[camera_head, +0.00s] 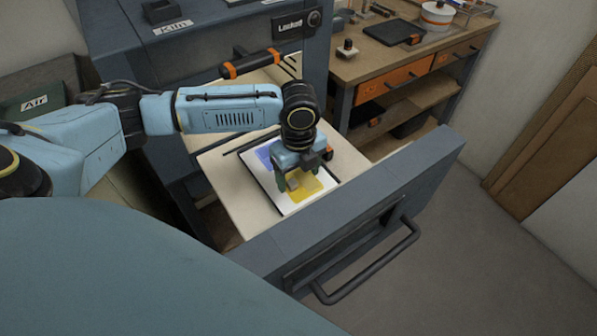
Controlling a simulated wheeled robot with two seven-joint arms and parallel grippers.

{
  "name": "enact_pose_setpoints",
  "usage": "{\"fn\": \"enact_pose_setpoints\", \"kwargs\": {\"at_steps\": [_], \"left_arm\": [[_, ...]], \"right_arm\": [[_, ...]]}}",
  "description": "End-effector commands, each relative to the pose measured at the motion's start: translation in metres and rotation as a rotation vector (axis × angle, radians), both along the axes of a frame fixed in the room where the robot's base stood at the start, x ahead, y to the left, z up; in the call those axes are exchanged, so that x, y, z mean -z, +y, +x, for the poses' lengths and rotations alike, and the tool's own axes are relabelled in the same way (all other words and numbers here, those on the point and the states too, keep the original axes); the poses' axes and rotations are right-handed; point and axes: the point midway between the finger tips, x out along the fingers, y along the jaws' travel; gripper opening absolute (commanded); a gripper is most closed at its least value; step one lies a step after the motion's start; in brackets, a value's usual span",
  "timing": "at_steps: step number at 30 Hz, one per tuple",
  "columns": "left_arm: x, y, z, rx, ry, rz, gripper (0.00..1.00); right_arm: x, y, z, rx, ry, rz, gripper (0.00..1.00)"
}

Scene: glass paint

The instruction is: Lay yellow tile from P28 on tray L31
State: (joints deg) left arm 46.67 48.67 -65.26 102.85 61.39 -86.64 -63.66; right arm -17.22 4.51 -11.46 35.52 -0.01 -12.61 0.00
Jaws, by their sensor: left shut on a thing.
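My left gripper (296,181) points down over a white tray (292,207) with dark edges. It is shut on the yellow tile (312,187), which shows below and to the right of the fingers. The tile is at or just above the tray's front part; I cannot tell whether it touches. A blue-violet tile (264,157) lies toward the tray's back left, partly hidden by the gripper. No L31 or P28 marking is readable. My right gripper is out of view.
The tray lies on a pale surface (224,183) behind a grey front panel (345,205) with a bar handle (370,268). The grey kiln cabinet (215,45) stands behind. A wooden workbench (375,60) is at the back right. The floor at right is clear.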

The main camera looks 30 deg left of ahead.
Motion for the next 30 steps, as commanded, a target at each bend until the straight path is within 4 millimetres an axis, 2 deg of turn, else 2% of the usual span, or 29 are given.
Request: {"fn": "enact_pose_setpoints", "kwargs": {"at_steps": [15,29,30], "left_arm": [[0.0015,0.0010,0.0007,0.000,0.000,-0.001,0.49],[0.0024,0.0012,0.0007,0.000,0.000,0.000,0.49],[0.0024,0.0012,0.0007,0.000,0.000,0.000,0.76]], "right_arm": [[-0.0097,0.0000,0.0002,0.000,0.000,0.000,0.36],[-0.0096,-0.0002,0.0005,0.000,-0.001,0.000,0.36],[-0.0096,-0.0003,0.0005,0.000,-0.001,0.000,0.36]]}}
